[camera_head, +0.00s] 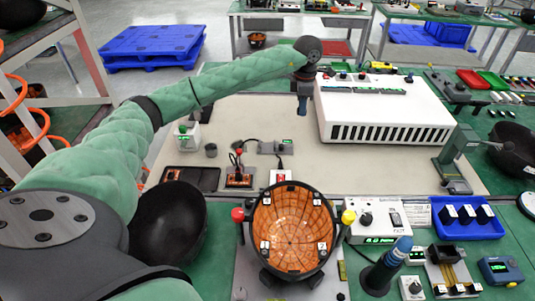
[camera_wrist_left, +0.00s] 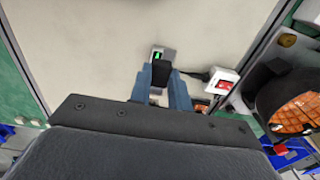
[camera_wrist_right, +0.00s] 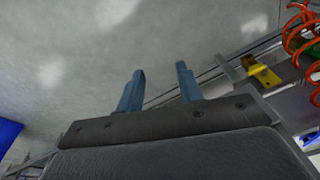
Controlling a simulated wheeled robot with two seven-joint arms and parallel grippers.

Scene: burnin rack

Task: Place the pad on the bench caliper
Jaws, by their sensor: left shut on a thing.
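The pad is mostly hidden by the gripper in the head view. A small grey device with a green display, apparently the bench caliper (camera_head: 275,147), lies on the mat nearer to me. In the left wrist view the caliper (camera_wrist_left: 164,53) shows just beyond the pad, which appears apart from it and covers part of it. My right gripper (camera_wrist_right: 161,72) is open and empty.
The white slotted unit (camera_head: 385,110) stands behind and right of the caliper.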

